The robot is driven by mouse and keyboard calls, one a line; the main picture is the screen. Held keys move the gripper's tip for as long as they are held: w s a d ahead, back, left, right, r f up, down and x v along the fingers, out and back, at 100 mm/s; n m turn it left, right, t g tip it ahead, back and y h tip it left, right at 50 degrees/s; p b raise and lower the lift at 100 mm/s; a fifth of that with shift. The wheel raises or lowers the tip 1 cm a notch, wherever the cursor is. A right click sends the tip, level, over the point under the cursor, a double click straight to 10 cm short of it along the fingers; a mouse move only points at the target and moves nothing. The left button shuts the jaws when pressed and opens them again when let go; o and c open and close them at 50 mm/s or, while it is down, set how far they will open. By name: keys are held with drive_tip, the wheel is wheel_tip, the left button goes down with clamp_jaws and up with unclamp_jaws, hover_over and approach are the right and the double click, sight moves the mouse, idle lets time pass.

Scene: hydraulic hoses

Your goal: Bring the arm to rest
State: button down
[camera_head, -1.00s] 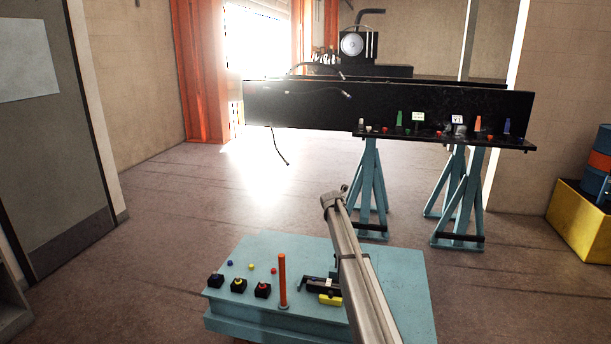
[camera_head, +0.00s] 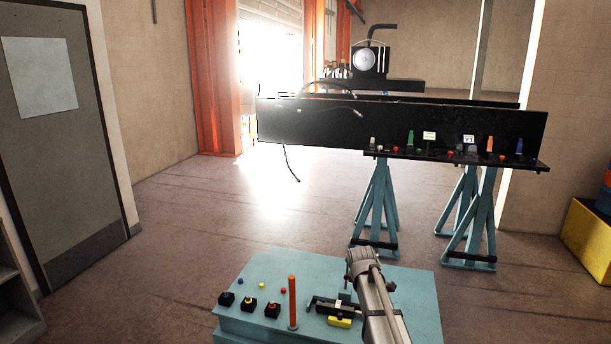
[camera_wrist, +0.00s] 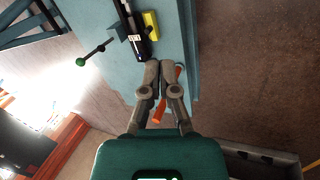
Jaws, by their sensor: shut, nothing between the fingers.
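In the wrist view my gripper (camera_wrist: 159,66) is shut, its two fingertips together with nothing between them. It hangs above the blue-green bench, with the orange post (camera_wrist: 158,111) partly hidden behind the fingers; I cannot tell the gap between them. In the head view my arm (camera_head: 374,300) rises from the bottom edge over the right part of the bench (camera_head: 412,287). My gripper itself does not show there.
The bench bears the orange post (camera_head: 292,303), a black clamp-like device (camera_head: 328,306), a yellow block (camera_head: 339,322) and small black button boxes. Beyond stands a long black panel (camera_head: 300,130) on blue trestles, with hoses. A yellow bin (camera_head: 590,240) is at right. Floor is clear at left.

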drive_tip(key=s+a+r+m+g+y+p, duration=0.1)
drive_tip(key=s+m, duration=0.5)
drive_tip(key=s, duration=0.8)
drive_tip(key=s+r+m+g+p, duration=0.1)
drive_tip(key=s+m, duration=0.5)
drive_tip(key=s, duration=0.8)
drive_tip(key=shift+a+r+m+g+y+p, duration=0.35)
drive_tip(key=shift+g+p, duration=0.3)
drive_tip(key=shift+g, duration=0.25)
